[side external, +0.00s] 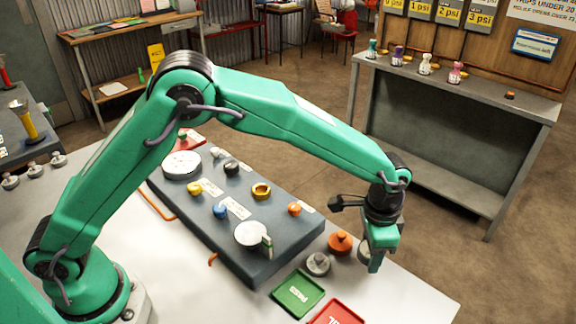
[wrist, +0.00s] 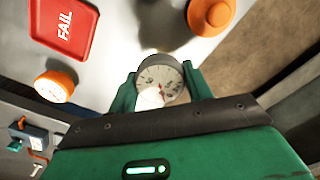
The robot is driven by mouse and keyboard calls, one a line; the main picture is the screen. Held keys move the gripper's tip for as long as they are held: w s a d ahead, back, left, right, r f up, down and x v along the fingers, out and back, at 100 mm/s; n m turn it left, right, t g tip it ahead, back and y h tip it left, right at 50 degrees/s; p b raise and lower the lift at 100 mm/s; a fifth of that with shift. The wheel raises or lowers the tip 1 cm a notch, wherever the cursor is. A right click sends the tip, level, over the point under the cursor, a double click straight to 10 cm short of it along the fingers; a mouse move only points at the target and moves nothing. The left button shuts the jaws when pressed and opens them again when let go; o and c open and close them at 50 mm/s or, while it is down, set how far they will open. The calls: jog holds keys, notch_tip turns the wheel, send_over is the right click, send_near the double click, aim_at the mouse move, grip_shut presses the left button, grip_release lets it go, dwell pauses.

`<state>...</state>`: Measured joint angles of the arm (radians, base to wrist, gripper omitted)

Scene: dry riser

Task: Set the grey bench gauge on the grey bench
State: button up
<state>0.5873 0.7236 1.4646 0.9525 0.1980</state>
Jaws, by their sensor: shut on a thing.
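The grey bench gauge (wrist: 174,80) has a round white dial with a red needle and a grey rim. It is between the fingers of my gripper (wrist: 160,88) in the wrist view, and my gripper is shut on it. In the side view my gripper (side external: 376,262) points down at the right edge of the white table, and the gauge (side external: 363,254) is mostly hidden behind a finger. I cannot tell whether the gauge touches the table. A grey bench (side external: 450,82) with a lower shelf stands on the floor at the back right, well away from my gripper.
An orange piece (side external: 341,243) and a grey piece (side external: 318,263) stand left of my gripper. A green tray (side external: 298,293) and a red tray (side external: 336,314) lie at the front. A dark panel (side external: 285,238) carries dials and knobs. Small bottles (side external: 425,64) stand on the bench.

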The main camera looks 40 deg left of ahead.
aim_at(368, 261)
jog(key=shift+f, duration=1.85)
jog(key=shift+f, duration=0.15)
jog(key=o, duration=1.1)
notch_tip(368, 261, up, 12)
jog(key=shift+r, duration=0.1)
jog(key=shift+a+r, duration=0.1)
